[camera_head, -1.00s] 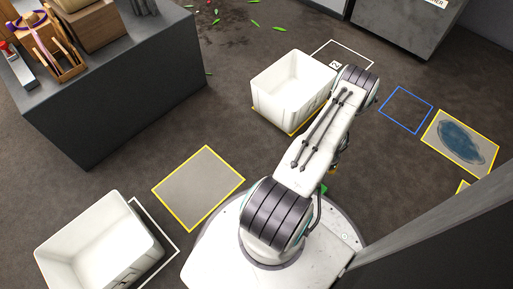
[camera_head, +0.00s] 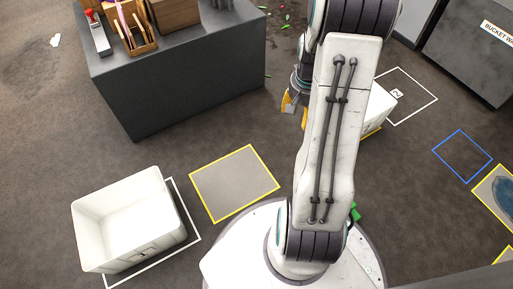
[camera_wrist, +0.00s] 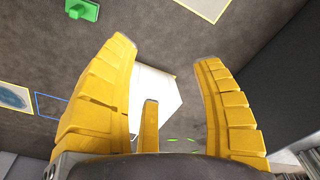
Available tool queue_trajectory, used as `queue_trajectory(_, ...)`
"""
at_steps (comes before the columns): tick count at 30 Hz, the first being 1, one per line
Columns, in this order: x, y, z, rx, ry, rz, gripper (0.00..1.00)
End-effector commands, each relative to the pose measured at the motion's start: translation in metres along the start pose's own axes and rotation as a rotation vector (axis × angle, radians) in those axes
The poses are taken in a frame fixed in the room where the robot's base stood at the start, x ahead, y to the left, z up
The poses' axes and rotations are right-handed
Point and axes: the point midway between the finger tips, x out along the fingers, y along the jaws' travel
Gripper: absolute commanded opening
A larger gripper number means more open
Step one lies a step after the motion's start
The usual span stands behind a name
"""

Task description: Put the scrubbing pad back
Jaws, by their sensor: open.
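My gripper (camera_head: 295,106) has yellow fingers and hangs behind my arm, near the right end of the dark bench. It is open in the wrist view (camera_wrist: 167,52), with nothing between the fingertips. A green flat piece with a raised block (camera_wrist: 82,9) lies on the floor at the top left of the wrist view, apart from the fingers; it may be the scrubbing pad, but I cannot tell for sure. A bit of green (camera_head: 355,212) shows beside my base in the head view, mostly hidden.
The dark bench (camera_head: 190,85) carries a wooden tool rack (camera_head: 137,43) and a red-and-white item (camera_head: 97,33). White bins stand at front left (camera_head: 130,222) and behind my arm (camera_head: 378,108). A yellow-edged mat (camera_head: 235,183) and blue square (camera_head: 462,155) are empty.

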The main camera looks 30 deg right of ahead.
Motion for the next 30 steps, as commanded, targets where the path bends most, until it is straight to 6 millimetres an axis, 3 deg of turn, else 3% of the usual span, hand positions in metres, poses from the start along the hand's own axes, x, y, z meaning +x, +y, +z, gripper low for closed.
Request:
queue_trajectory(1, -0.021, -0.018, 0.014, -0.071, 0.015, -0.009, 0.6)
queue_trajectory(6, -0.076, -0.057, 0.071, -0.298, 0.034, -0.034, 0.6)
queue_trajectory(12, -0.12, -0.075, 0.142, -0.541, 0.056, -0.064, 0.6)
queue_trajectory(16, -0.136, -0.073, 0.179, -0.665, 0.067, -0.081, 0.6)
queue_trajectory(21, -0.146, -0.068, 0.209, -0.773, 0.076, -0.095, 0.6)
queue_trajectory(30, -0.15, -0.062, 0.225, -0.831, 0.08, -0.103, 0.6)
